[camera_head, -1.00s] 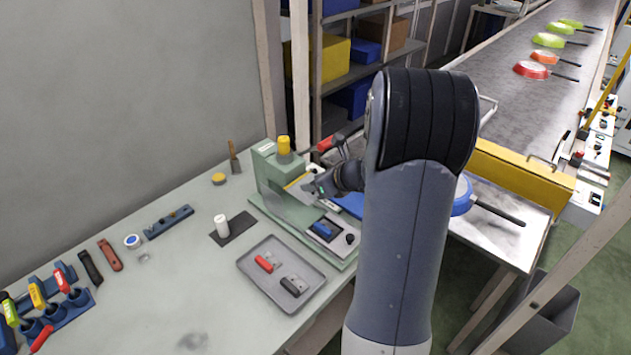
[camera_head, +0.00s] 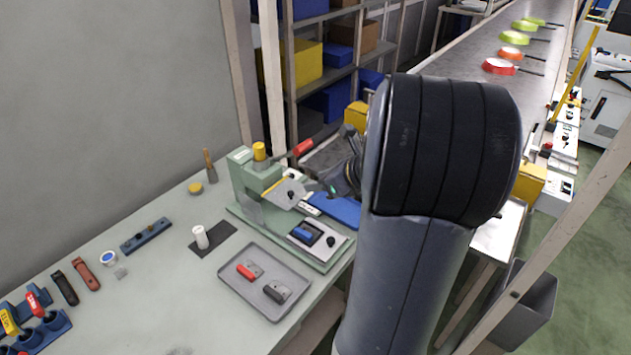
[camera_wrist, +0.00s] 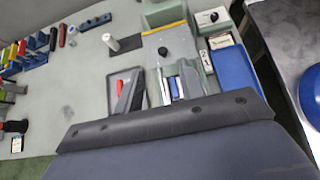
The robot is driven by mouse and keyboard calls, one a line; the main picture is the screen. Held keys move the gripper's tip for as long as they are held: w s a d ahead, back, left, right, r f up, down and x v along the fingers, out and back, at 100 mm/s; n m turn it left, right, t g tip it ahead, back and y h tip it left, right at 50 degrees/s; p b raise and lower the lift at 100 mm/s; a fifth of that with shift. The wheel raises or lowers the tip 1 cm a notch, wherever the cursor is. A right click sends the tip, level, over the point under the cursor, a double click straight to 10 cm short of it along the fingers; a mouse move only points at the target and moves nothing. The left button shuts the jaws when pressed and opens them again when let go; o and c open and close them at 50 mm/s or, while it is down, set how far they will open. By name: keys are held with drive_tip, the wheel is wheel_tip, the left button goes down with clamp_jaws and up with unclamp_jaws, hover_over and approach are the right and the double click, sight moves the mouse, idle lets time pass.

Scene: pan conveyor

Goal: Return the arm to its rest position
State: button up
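My arm stands large in the middle of the head view, its dark, ribbed joint toward the camera. My gripper (camera_head: 334,190) shows only in part left of that joint, above the right side of the green fixture (camera_head: 248,181). The rest of it is hidden behind my arm. In the wrist view a dark bolted edge and grey body of my own fill the bottom, with the fixture's black knob (camera_wrist: 162,50) beyond.
A grey tray (camera_head: 236,283) holds a red handle (camera_head: 245,271) and a dark handle (camera_head: 274,292). A white cylinder (camera_head: 200,237) stands left of the fixture. A blue pan (camera_wrist: 312,95) shows at the wrist view's right edge. Coloured pans lie on the conveyor (camera_head: 470,85). A slanted post (camera_head: 560,240) stands at right.

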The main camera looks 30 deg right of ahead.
sight(293, 194)
drive_tip(key=x, duration=1.1)
drive_tip(key=shift+s+f, duration=0.2)
drive_tip(key=shift+f, duration=0.25)
drive_tip(key=shift+s+d+f+b, duration=0.2)
drive_tip(key=shift+s+f+b, duration=0.15)
drive_tip(key=shift+f+b, duration=0.15)
drive_tip(key=shift+r, duration=0.1)
